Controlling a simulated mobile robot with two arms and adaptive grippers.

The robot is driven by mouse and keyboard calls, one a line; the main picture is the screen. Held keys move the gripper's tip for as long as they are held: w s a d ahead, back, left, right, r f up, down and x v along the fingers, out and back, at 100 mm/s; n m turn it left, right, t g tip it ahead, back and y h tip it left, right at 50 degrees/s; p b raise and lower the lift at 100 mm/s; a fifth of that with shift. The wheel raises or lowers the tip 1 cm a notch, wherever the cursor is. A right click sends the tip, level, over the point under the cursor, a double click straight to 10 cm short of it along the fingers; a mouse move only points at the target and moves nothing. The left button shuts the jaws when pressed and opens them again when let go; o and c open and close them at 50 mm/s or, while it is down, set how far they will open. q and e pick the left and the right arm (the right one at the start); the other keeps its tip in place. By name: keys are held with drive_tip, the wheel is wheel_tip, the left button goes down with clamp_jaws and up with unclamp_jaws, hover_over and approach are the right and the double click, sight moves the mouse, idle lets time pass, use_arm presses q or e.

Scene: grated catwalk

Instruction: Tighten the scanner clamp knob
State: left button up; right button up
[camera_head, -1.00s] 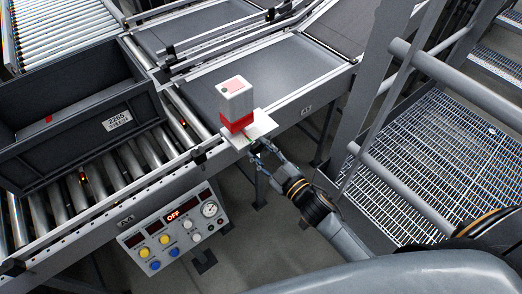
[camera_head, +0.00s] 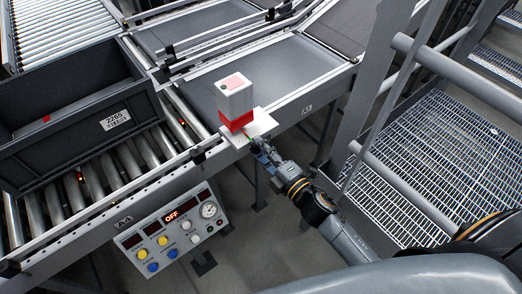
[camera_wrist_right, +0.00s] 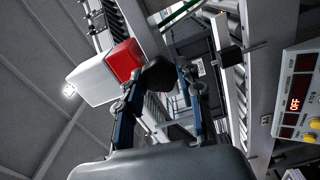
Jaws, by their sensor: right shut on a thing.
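The scanner (camera_head: 236,100) is a white box with a red band. It stands on a pale bracket plate (camera_head: 262,123) at the conveyor's side rail; it also shows in the right wrist view (camera_wrist_right: 92,78). The clamp knob (camera_wrist_right: 158,74) is a dark round piece below the scanner, between my right fingertips in the wrist view. My right gripper (camera_head: 257,147) reaches in from the lower right and is shut on this knob, which is mostly hidden in the head view. My left gripper is not in view.
A dark tote (camera_head: 78,125) sits on the rollers at left. A control box (camera_head: 172,232) with an OFF display hangs from the rail below. Grey railing (camera_head: 390,95) and grated catwalk (camera_head: 450,150) lie right of my arm.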

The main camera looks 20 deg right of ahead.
drive_tip(key=shift+n, duration=0.6)
drive_tip(key=o, duration=1.2)
drive_tip(key=v, duration=1.2)
